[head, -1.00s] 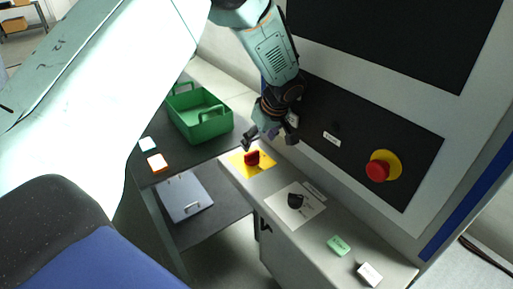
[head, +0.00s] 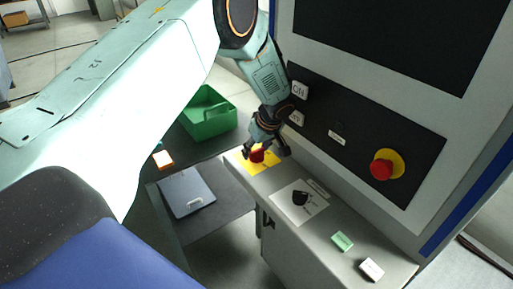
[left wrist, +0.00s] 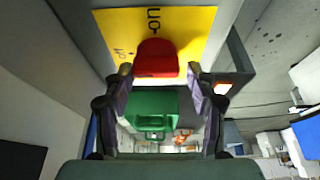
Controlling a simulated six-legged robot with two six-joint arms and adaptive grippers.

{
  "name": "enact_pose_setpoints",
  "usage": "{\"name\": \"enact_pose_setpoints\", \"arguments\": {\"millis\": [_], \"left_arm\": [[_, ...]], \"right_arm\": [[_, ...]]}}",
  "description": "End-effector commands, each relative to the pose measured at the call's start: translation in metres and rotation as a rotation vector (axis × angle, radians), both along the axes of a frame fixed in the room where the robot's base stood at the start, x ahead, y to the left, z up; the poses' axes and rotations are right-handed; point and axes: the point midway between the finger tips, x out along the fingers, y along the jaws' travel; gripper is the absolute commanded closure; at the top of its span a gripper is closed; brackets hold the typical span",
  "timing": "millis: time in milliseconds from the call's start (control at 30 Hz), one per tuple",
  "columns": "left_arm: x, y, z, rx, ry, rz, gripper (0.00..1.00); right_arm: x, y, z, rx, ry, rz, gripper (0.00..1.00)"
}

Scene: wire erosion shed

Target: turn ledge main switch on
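The ledge main switch is a red knob (head: 257,156) on a yellow plate (head: 268,168) at the far end of the grey ledge. In the left wrist view the red knob (left wrist: 156,60) stands at the upper middle, with "on" printed on the plate beyond it and a partly hidden label at its left. My left gripper (head: 268,151) is down at the knob. In the left wrist view its fingers (left wrist: 160,82) are open, one on each side of the knob, with gaps visible; contact cannot be seen. My right gripper is out of view.
A black knob (head: 300,198) on a white plate, a green block (head: 342,241) and a white block (head: 371,269) lie along the ledge. A red emergency button (head: 382,169) sticks out of the panel at right. A green bin (head: 208,120) stands behind on a dark table.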

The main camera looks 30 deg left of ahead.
Motion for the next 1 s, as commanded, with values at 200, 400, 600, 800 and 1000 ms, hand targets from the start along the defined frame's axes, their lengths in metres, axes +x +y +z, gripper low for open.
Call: {"name": "enact_pose_setpoints", "arguments": {"millis": [200,400,600,800,1000], "left_arm": [[-0.001,0.000,-0.001,0.000,0.002,0.001,0.65],[0.000,-0.001,0.000,-0.001,0.000,0.000,0.82],[0.000,0.000,0.000,0.000,0.001,-0.005,0.83],[-0.001,0.000,-0.001,0.001,0.001,-0.060,0.83],[-0.001,0.001,-0.002,0.001,-0.002,-0.190,0.83]], "right_arm": [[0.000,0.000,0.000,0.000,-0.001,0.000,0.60],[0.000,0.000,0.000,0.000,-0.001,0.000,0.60],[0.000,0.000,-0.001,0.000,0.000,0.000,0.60],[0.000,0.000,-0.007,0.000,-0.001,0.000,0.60],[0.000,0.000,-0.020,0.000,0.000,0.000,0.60]]}}
